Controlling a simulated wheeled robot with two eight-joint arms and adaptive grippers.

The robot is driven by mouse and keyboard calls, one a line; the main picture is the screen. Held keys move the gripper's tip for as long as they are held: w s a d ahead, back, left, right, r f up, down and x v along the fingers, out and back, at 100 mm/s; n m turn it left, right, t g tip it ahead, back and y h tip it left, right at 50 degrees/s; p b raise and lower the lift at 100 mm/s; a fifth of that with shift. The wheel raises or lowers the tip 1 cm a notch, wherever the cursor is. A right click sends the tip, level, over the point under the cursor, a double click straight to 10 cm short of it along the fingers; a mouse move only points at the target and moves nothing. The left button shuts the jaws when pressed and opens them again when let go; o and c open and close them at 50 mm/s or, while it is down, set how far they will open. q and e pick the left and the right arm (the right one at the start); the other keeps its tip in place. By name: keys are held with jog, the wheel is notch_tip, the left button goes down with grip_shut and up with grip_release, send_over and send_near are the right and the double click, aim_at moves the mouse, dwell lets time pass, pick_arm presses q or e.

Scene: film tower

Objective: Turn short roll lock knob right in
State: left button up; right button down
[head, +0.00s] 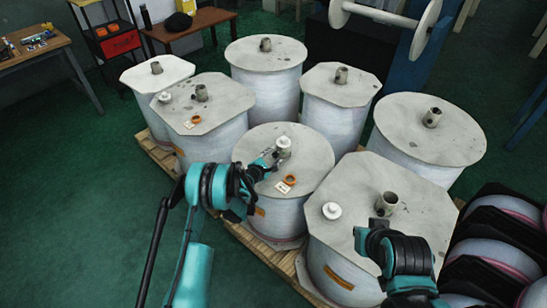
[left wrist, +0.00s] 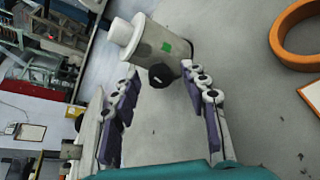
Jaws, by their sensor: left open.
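The short roll (head: 245,153) stands in the middle of the front row, with a grey lock (head: 284,152) capped in white on its shaft. In the left wrist view the lock (left wrist: 158,46) has a green mark and a black round knob (left wrist: 161,76) on its side. My left gripper (head: 272,158) is beside the lock. In the left wrist view its open fingers (left wrist: 163,84) stand on either side of the knob; I cannot tell if they touch it. My right gripper (head: 366,238) is over the front-right roll near its shaft, its fingers unclear.
An orange ring (head: 290,180) and a small label (head: 282,187) lie on the short roll's top. A white-capped piece (head: 332,210) sits on the front-right roll (head: 385,175). Several large rolls crowd the wooden pallet (head: 284,262). Black racks (head: 500,245) stand at right; green floor is clear at left.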

pick_arm(q)
jog(key=v, duration=0.7)
jog(key=shift+s+a, duration=0.1)
jog(key=shift+s, duration=0.15)
jog(key=shift+w, duration=0.1)
